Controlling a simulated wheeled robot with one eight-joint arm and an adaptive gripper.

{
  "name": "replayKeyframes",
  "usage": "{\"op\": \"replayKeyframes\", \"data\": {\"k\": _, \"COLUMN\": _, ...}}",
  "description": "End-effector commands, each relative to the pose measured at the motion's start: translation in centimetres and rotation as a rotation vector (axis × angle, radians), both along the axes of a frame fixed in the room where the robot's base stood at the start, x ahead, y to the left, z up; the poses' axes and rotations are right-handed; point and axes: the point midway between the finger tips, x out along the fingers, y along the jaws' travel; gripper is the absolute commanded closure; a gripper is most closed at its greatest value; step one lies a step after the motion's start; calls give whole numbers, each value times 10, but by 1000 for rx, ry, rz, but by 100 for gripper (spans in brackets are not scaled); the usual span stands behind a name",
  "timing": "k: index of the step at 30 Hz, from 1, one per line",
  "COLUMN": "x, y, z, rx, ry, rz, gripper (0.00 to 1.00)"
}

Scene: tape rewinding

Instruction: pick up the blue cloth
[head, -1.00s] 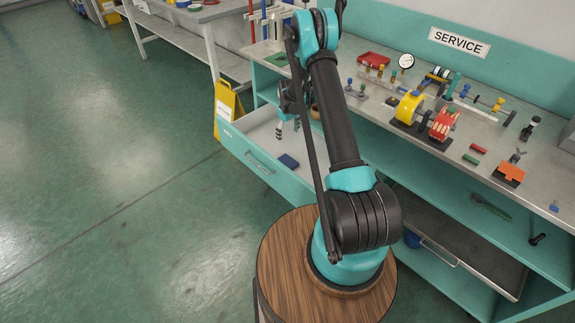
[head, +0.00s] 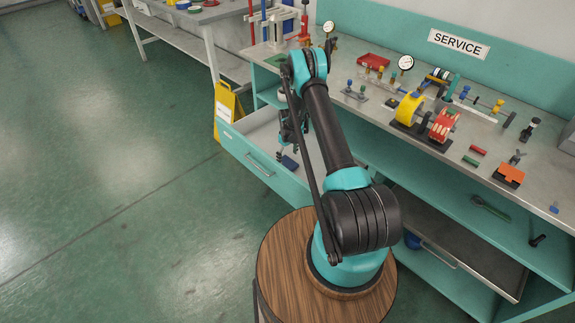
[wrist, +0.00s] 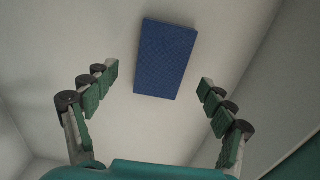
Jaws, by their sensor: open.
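The blue cloth (wrist: 166,58) is a flat, folded dark-blue rectangle lying on the pale floor of the open drawer. In the head view the cloth (head: 290,163) shows in the drawer's front part, just below my gripper (head: 282,150). In the wrist view my gripper (wrist: 158,88) is open, with its green-padded fingers spread to either side. The cloth lies between the line of the fingers and a little beyond the tips. Nothing is between the fingers, and I cannot tell the exact height above the cloth.
The teal drawer (head: 263,170) is pulled out, its walls surrounding the cloth. The bench top (head: 470,130) to the right carries a yellow reel (head: 408,108), a red item (head: 443,124) and several small parts. A yellow floor sign (head: 228,103) stands left of the drawer.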

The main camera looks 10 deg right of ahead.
Motion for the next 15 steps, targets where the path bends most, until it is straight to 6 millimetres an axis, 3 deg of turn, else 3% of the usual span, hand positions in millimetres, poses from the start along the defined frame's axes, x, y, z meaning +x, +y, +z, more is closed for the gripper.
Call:
{"op": "replayKeyframes", "data": {"k": 6, "x": -2, "y": 1, "z": -28, "rx": 0, "ry": 0, "rz": 0, "gripper": 17}}
{"op": "replayKeyframes", "data": {"k": 15, "x": -2, "y": 1, "z": -34, "rx": 0, "ry": 0, "rz": 0, "gripper": 17}}
